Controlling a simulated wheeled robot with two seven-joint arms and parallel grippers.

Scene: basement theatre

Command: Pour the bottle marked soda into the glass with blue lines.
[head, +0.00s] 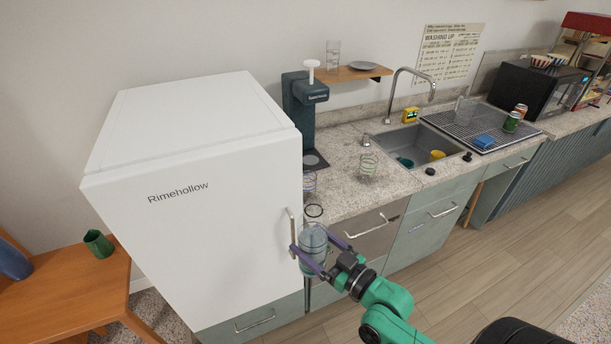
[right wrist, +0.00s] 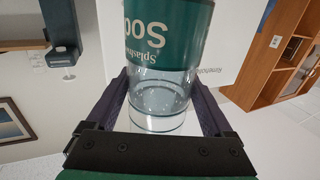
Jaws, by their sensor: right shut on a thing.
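My right gripper (head: 325,258) is shut on a clear bottle (head: 313,238), in front of the counter beside the fridge door. In the right wrist view the bottle (right wrist: 165,75) has a green label with partly visible lettering starting "So", and the right gripper's fingers (right wrist: 160,105) lie on either side of it. The bottle looks about upright. A glass with blue-purple lines (head: 309,182) stands on the counter behind the bottle, by the fridge edge. A glass with green lines (head: 369,165) stands further right. A dark ring (head: 314,210) shows just above the bottle; I cannot tell what it belongs to.
The white fridge (head: 190,150) rises close on the left. A dark dispenser (head: 304,110) stands on the counter (head: 340,195) behind the glasses. The sink (head: 418,145) and drying rack (head: 485,130) are to the right. A wooden table (head: 70,285) with a green cup (head: 98,243) is far left.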

